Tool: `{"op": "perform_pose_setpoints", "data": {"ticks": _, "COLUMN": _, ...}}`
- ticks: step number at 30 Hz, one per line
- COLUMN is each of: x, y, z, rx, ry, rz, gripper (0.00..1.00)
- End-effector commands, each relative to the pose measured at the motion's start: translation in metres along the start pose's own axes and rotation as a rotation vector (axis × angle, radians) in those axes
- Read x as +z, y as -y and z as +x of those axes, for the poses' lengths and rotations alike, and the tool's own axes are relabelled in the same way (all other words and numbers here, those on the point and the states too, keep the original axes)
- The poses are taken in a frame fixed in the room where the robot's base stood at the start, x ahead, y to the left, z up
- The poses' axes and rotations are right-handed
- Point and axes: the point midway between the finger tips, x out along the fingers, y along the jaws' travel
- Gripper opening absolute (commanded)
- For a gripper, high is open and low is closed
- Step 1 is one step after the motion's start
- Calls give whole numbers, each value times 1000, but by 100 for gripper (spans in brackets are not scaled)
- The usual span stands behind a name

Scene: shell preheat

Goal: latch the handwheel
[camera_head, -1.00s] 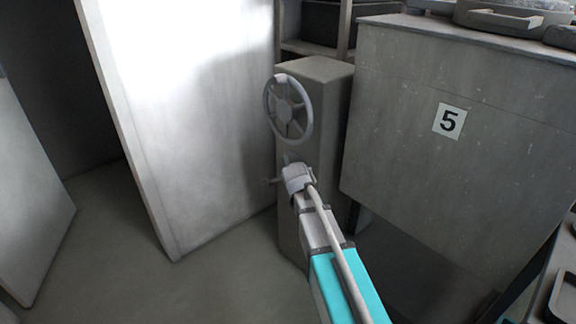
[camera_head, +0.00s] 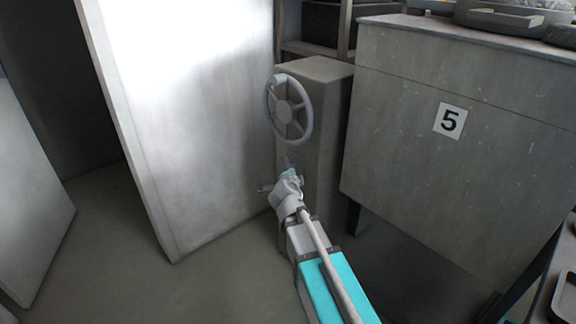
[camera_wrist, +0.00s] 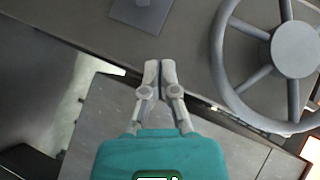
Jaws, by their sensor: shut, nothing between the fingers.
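The grey spoked handwheel (camera_head: 307,122) is mounted on the front of a grey pedestal (camera_head: 328,135) in the head view. In the wrist view the handwheel (camera_wrist: 295,48) fills the upper right, with its hub and part of its rim showing. My gripper (camera_head: 289,163) is below the wheel in the head view, in front of the pedestal. In the wrist view my gripper (camera_wrist: 160,66) has its fingers together, empty, to the left of the rim and apart from it in the picture. A dark square plate (camera_wrist: 145,12) shows on the pedestal face beyond the fingertips. I cannot make out a latch.
A large pale panel (camera_head: 190,120) stands just left of the pedestal. A grey cabinet marked 5 (camera_head: 400,150) stands to the right, with trays (camera_head: 510,18) on top. A dark table edge (camera_head: 545,280) is at the lower right. The floor (camera_head: 110,265) at lower left is clear.

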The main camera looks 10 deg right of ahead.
Motion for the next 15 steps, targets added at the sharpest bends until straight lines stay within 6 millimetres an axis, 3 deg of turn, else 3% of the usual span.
{"op": "perform_pose_setpoints", "data": {"ticks": 15, "x": 0, "y": 0, "z": 11, "rx": 1, "ry": 0, "rz": -1, "gripper": 0}}
